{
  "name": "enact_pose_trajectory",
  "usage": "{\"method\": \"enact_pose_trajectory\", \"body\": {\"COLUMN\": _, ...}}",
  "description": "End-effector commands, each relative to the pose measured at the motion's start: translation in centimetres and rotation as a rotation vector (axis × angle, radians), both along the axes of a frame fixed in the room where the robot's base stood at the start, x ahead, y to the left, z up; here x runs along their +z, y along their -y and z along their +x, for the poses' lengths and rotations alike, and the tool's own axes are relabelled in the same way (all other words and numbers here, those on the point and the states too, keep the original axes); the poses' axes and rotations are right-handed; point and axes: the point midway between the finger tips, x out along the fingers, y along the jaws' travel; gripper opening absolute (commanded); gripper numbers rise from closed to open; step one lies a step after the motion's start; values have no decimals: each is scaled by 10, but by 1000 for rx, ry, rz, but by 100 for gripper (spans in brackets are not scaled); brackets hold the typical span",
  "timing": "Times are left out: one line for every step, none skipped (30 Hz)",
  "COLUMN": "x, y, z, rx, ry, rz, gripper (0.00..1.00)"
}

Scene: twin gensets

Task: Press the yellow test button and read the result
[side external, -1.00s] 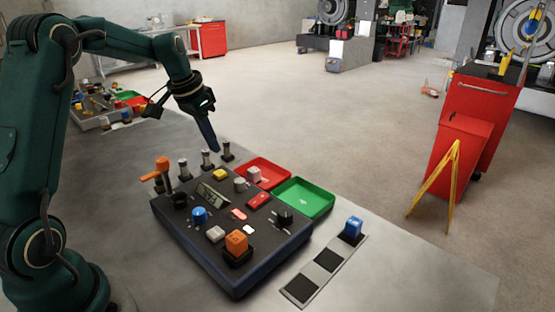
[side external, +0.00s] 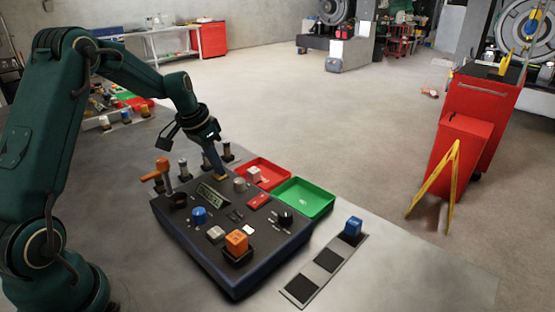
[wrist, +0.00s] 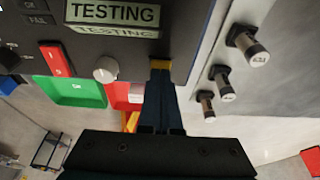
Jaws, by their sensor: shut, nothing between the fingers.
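The yellow test button (side external: 221,178) is on the dark control panel (side external: 190,240), near its back edge. My gripper (side external: 218,171) is shut and empty, pointing down with its fingertips at the button and apparently touching it. In the wrist view, the fingertips (wrist: 160,78) cover most of the button, and a yellow edge (wrist: 160,64) shows past them. The display (wrist: 113,13) reads "TESTING". It also shows in the side view (side external: 211,195), too small to read well. Beside it, dark indicator tiles (wrist: 38,19) show, one lettered "FAIL"; neither looks lit.
The panel also carries an orange lever (side external: 157,173), a blue knob (side external: 199,215), an orange block (side external: 236,241) and a black knob (side external: 286,217). Red (side external: 270,175) and green (side external: 317,201) trays lie behind. Several upright cylinders (wrist: 246,44) stand close to the gripper.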

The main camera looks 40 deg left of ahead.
Motion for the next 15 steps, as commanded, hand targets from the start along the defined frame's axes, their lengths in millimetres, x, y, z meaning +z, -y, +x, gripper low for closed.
{"method": "enact_pose_trajectory", "body": {"x": -10, "y": 1, "z": -2, "rx": -1, "ry": -13, "rz": -5, "gripper": 0}}
{"method": "enact_pose_trajectory", "body": {"x": -11, "y": 1, "z": -2, "rx": -2, "ry": -13, "rz": -4, "gripper": 0}}
{"method": "enact_pose_trajectory", "body": {"x": -12, "y": 1, "z": -2, "rx": -2, "ry": -13, "rz": -4, "gripper": 0}}
{"method": "enact_pose_trajectory", "body": {"x": -12, "y": 1, "z": -2, "rx": -3, "ry": -14, "rz": -3, "gripper": 0}}
{"method": "enact_pose_trajectory", "body": {"x": -12, "y": 1, "z": -2, "rx": -3, "ry": -14, "rz": -3, "gripper": 0}}
{"method": "enact_pose_trajectory", "body": {"x": -12, "y": 1, "z": -3, "rx": -3, "ry": -15, "rz": -4, "gripper": 0}}
{"method": "enact_pose_trajectory", "body": {"x": -12, "y": 2, "z": -3, "rx": -3, "ry": -16, "rz": -4, "gripper": 0}}
{"method": "enact_pose_trajectory", "body": {"x": -12, "y": 2, "z": -3, "rx": -3, "ry": -17, "rz": -4, "gripper": 0}}
{"method": "enact_pose_trajectory", "body": {"x": -12, "y": 2, "z": -3, "rx": -5, "ry": -17, "rz": -5, "gripper": 0}}
{"method": "enact_pose_trajectory", "body": {"x": -12, "y": 2, "z": -3, "rx": -5, "ry": -18, "rz": -5, "gripper": 0}}
{"method": "enact_pose_trajectory", "body": {"x": -11, "y": 2, "z": -3, "rx": -5, "ry": -18, "rz": -5, "gripper": 0}}
{"method": "enact_pose_trajectory", "body": {"x": -9, "y": 2, "z": -3, "rx": -4, "ry": -17, "rz": -4, "gripper": 0}}
{"method": "enact_pose_trajectory", "body": {"x": -7, "y": 1, "z": -3, "rx": -5, "ry": -16, "rz": -4, "gripper": 0}}
{"method": "enact_pose_trajectory", "body": {"x": -5, "y": 1, "z": -3, "rx": -5, "ry": -16, "rz": -3, "gripper": 0}}
{"method": "enact_pose_trajectory", "body": {"x": 0, "y": 1, "z": -3, "rx": -5, "ry": -15, "rz": -3, "gripper": 0}}
